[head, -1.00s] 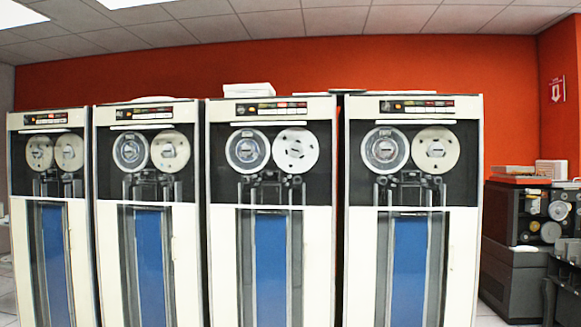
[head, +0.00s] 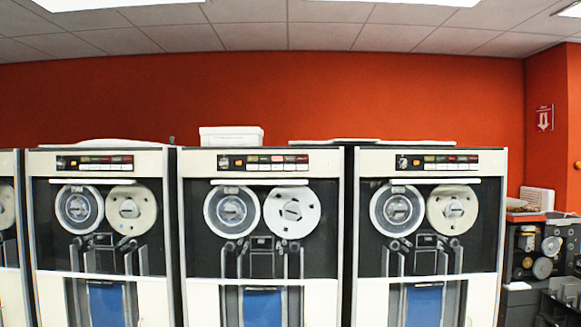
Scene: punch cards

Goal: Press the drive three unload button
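Several tall white tape drives stand in a row. The third from the left (head: 186,240) is near the middle of the head view. Its control panel (head: 263,163) is a dark strip along the top front, with a row of small coloured and white buttons, one of them reddish. The button labels and drive numbers are too small to read, so I cannot tell which button is unload. Two tape reels (head: 232,208) sit behind the window below the panel. Neither of my grippers is in view.
Similar drives stand on both sides, the right one (head: 500,240) and the left one (head: 172,240); another is cut off at the left edge. A white box (head: 231,136) lies on top of the row. Dark machinery (head: 530,262) stands at the right. The floor is not visible.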

